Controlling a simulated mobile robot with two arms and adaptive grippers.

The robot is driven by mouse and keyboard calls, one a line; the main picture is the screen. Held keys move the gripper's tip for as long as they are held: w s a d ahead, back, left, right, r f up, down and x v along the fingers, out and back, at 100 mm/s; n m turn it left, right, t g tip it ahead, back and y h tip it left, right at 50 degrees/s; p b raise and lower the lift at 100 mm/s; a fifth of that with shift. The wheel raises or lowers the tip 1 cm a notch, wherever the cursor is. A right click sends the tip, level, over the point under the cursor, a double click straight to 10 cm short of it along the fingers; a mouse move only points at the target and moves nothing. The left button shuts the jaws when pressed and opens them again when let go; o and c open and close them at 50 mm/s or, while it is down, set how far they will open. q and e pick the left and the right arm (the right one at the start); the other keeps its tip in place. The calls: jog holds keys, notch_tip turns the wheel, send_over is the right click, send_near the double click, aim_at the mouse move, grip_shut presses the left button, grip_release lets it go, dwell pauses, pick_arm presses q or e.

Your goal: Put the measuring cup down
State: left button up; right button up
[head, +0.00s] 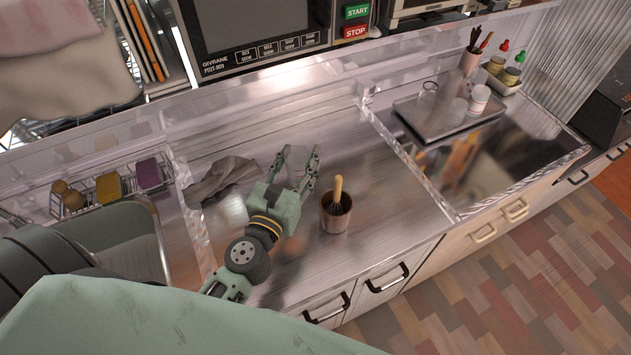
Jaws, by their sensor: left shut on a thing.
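My left gripper (300,164) is over the middle of the steel counter, its fingers pointing toward the back. The fingers stand apart, shut on what I take to be the measuring cup. The cup is hardly visible between them, so its shape and tilt cannot be told. I cannot tell whether it touches the counter. My right gripper is not in view.
A copper-brown cup (335,220) with a wooden-handled whisk stands just right of the gripper. A grey cloth (222,178) lies to its left. A tray (436,128) with glasses sits by the sink at right.

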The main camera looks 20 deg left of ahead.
pick_arm(q)
jog(key=shift+w+a+f, duration=0.1)
jog(key=shift+w+a, duration=0.1)
jog(key=shift+w, duration=0.25)
jog(key=shift+w+a+f, duration=0.1)
jog(key=shift+w+a, duration=0.1)
jog(key=shift+w, duration=0.2)
notch_tip(320, 180, down, 5)
jog(key=b, duration=0.5)
jog(key=shift+f, duration=0.15)
jog(key=shift+f+b, duration=1.65)
jog(key=shift+f, duration=0.3)
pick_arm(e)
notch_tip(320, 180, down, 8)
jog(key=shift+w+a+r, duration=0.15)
pick_arm(q)
jog(key=shift+f+b, duration=0.25)
jog(key=shift+b, duration=0.05)
jog(key=o, duration=1.2)
jog(key=shift+r, duration=0.1)
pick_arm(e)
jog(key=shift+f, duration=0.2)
pick_arm(q)
jog(key=shift+r, duration=0.1)
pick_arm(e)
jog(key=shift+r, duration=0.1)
